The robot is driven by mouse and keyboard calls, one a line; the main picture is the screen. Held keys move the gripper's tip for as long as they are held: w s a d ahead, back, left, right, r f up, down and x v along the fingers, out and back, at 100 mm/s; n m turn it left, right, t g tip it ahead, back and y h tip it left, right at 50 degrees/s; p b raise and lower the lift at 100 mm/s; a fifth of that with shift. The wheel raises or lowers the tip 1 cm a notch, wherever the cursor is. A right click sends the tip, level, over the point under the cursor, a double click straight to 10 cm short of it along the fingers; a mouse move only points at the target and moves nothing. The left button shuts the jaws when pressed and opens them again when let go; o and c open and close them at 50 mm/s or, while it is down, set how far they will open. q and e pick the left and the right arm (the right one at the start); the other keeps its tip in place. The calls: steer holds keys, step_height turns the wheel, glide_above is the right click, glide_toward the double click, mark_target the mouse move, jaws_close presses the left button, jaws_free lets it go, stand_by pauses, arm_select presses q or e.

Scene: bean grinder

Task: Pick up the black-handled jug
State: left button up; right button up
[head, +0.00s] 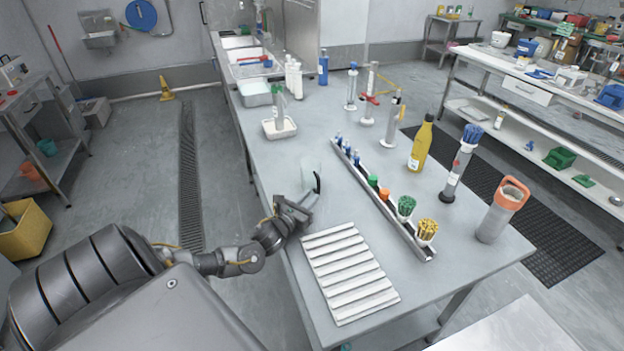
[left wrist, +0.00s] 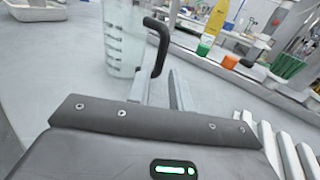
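The jug (head: 309,172) is clear with a black handle (head: 318,184) and stands upright near the left edge of the grey table (head: 285,160). In the left wrist view the jug (left wrist: 122,38) shows measuring marks, and its handle (left wrist: 158,48) faces right. My left gripper (head: 302,207) is just in front of the jug, low over the table. In the left wrist view its two fingers (left wrist: 158,90) are apart, with the handle's lower end in line with the gap. I cannot tell whether a finger touches it. My right gripper is not in view.
A white ridged rack (head: 345,270) lies to the right of the left gripper. A long metal tray (head: 395,220) with bottles and brushes runs behind it. A white tray (head: 279,128) with a bottle stands farther back. Bare tabletop surrounds the jug.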

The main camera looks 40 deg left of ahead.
mark_target(319, 189)
arm_select(q)
steer(key=w, duration=0.5)
steer(key=shift+w+a+p, duration=0.35)
steer(key=shift+w, duration=0.05)
jaws_close()
